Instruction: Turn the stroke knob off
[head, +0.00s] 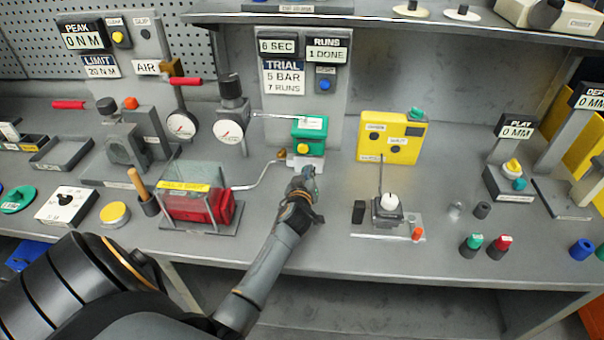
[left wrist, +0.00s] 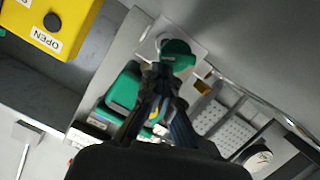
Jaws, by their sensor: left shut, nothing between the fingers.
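No label reading stroke is legible, so I cannot tell which knob it names. A yellow control box (head: 392,138) with two dark knobs stands right of my left gripper; in the left wrist view the box (left wrist: 78,18) shows one dark knob (left wrist: 52,22) and the label OPEN. My left gripper (head: 303,178) is shut and empty, in front of the green actuator (head: 311,127). In the left wrist view my fingertips (left wrist: 163,78) are close to a green rounded part (left wrist: 178,52) on a pale plate; contact is unclear. My right gripper is out of view.
A clear-guarded red part (head: 210,207) stands left of my left forearm. A small fixture with a white knob (head: 389,201) stands to the right. Pressure gauges (head: 228,131) and air pipes are behind. The bench front between them is mostly clear.

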